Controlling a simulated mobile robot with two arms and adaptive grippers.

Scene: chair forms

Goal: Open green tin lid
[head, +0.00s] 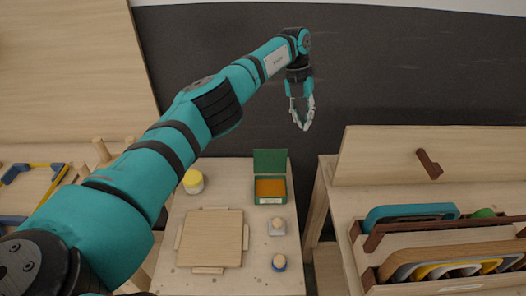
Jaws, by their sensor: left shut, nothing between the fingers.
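The green tin (270,188) stands at the back right of the small wooden table (222,286). Its lid (270,162) is raised upright at the back, and an orange-brown inside shows. My left gripper (304,126) is shut and empty. It hangs in front of the dark wall, above and to the right of the tin in the picture, and does not touch it. My right gripper is not in view.
A square wooden board (212,238) lies on the table. A wooden rack (370,262) with curved coloured pieces is at right.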

